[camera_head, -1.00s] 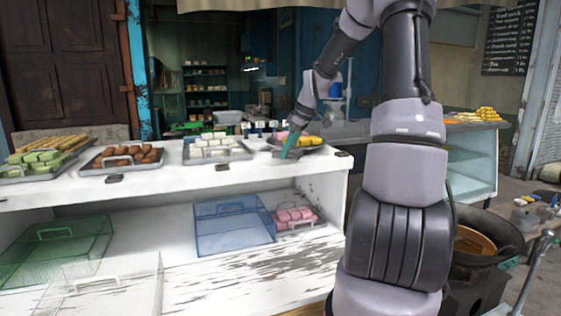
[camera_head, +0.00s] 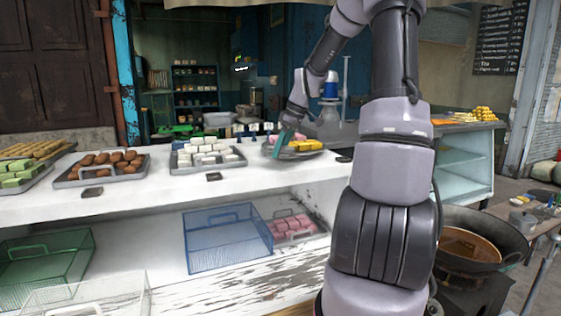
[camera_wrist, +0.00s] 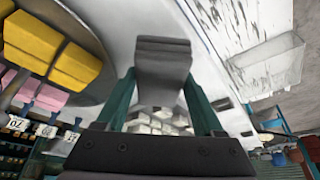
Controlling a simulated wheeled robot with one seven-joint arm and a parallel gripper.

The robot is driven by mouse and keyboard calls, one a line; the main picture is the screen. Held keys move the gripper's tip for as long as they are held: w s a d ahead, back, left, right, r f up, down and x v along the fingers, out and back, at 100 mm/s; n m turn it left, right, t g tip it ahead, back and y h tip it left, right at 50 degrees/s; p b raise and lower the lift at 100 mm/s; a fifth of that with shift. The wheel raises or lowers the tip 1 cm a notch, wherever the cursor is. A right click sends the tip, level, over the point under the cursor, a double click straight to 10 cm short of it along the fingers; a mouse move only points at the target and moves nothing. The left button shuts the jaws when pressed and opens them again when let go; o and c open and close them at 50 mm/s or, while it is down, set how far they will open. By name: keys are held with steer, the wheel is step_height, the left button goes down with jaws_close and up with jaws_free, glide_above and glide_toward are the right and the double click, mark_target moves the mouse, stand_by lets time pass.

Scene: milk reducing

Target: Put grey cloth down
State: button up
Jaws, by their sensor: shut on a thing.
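The grey cloth (camera_wrist: 163,72) is a folded dark grey pad between the two teal fingers of my gripper (camera_wrist: 164,103) in the wrist view. My gripper is shut on it. In the head view my gripper (camera_head: 281,147) is over the right part of the white counter (camera_head: 250,177), at the front left of the round tray with yellow sweets. The cloth cannot be made out clearly there, and I cannot tell whether it touches the counter.
The round metal tray (camera_wrist: 120,20) with yellow and pink sweets is close beside my gripper. A tray of white sweets (camera_head: 208,156) and one of brown sweets (camera_head: 110,163) stand further left. A blue wire basket (camera_head: 226,240) is on the lower shelf.

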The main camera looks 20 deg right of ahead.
mark_target(281, 168)
steer(key=shift+f, duration=2)
steer(key=shift+f, duration=0.1)
steer(key=o, duration=1.4)
steer(key=shift+o, duration=0.2)
steer(key=shift+s, duration=0.1)
steer(key=v, duration=1.2)
steer(key=s+a+r+m+t, duration=0.1)
steer(key=s+a+m, duration=0.3)
steer(key=s, duration=0.4)
steer(key=s+a+r+m+t, duration=0.1)
steer(key=s+a+r+m, duration=0.3)
steer(key=s, duration=0.4)
steer(key=s+a+r+m+t+h, duration=0.1)
steer(key=s+a+r+m+t, duration=0.1)
steer(key=s+a+m, duration=0.3)
steer(key=s, duration=0.4)
steer(key=shift+r, duration=0.25)
